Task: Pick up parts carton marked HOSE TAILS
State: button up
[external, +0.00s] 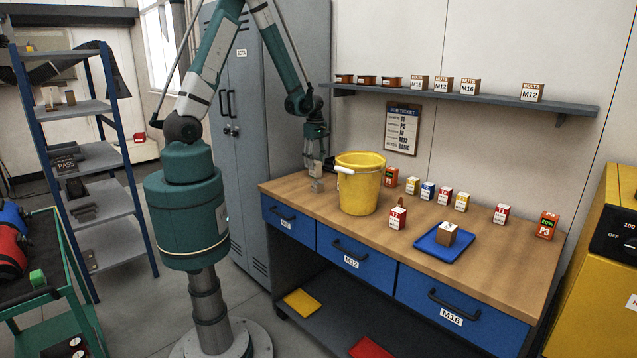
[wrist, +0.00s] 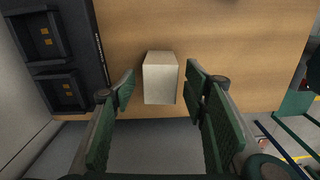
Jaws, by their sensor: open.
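My gripper (external: 317,168) is above the left end of the wooden bench. It points down, close over a small pale box (external: 317,185). In the wrist view the same box (wrist: 160,78) is between the tips of the open fingers (wrist: 160,86), with a gap on each side. No marking can be read on its visible faces. Another small brown carton with a white label (external: 446,234) is on a blue tray (external: 430,251); its label is too small to read. I cannot tell which carton is marked HOSE TAILS.
A yellow bucket (external: 360,190) stands just right of my gripper. Several small coloured boxes, such as one marked P3 (external: 547,226), stand along the bench (external: 489,274). A wall shelf (external: 480,99) holds labelled cartons. A grey locker (external: 262,110) is behind left.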

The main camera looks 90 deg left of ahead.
jog(key=shift+f, duration=0.15)
dwell(0.5)
jog(key=c, duration=1)
